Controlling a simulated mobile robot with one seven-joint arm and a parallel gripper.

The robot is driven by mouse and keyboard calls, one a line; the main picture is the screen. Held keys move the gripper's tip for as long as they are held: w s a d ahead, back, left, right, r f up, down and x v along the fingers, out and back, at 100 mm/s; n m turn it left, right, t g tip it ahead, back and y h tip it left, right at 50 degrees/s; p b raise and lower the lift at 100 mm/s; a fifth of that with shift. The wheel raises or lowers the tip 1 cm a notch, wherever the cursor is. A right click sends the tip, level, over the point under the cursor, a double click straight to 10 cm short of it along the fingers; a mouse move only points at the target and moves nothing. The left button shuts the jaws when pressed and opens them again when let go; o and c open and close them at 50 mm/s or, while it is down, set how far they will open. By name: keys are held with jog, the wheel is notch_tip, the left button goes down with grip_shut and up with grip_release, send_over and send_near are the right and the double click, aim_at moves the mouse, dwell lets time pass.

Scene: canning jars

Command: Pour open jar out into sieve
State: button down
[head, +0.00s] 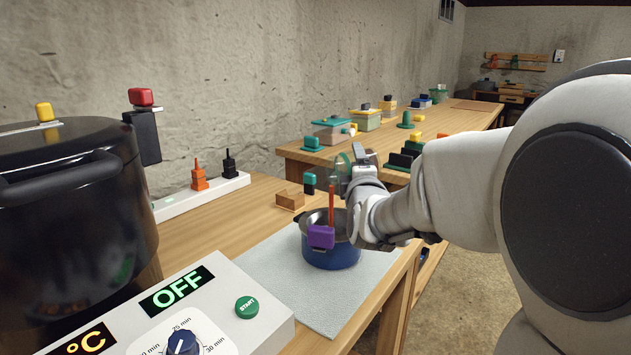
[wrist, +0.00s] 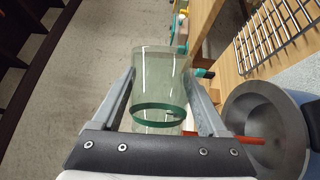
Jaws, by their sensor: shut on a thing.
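My gripper (head: 362,192) is shut on a clear glass jar (wrist: 158,85) with a green ring around it. In the head view the jar is partly hidden by the gripper and shows above and right of the blue pot (head: 331,255). In the wrist view the jar is between both fingers; I cannot make out its contents. The pot has a grey metal interior and stands on a pale cloth; it also shows in the wrist view (wrist: 262,118), right of the jar. I cannot tell whether its grey interior is the sieve. An orange-red rod (head: 331,206) with a purple block (head: 321,237) is at the pot.
A large black canner (head: 70,210) and a control panel (head: 190,315) reading OFF stand at left. A wooden block (head: 290,198) is behind the pot. A wire rack (wrist: 275,35) shows beyond the pot in the wrist view. The cloth (head: 275,270) has free room.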

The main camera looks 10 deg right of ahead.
jog(key=shift+a+r+n, duration=0.15)
jog(key=shift+r+n, duration=0.15)
jog(key=shift+n, duration=0.3)
jog(key=shift+s+a+r+n+t, duration=0.1)
jog(key=shift+a+r+n+t, duration=0.2)
jog(key=shift+n, duration=0.3)
jog(key=shift+s+a+r+n+t, duration=0.1)
jog(key=shift+a+r+n+t, duration=0.1)
jog(key=shift+n+t, duration=0.3)
jog(key=shift+a+r+n+y, duration=0.25)
jog(key=shift+n+y, duration=0.15)
jog(key=shift+n, duration=0.5)
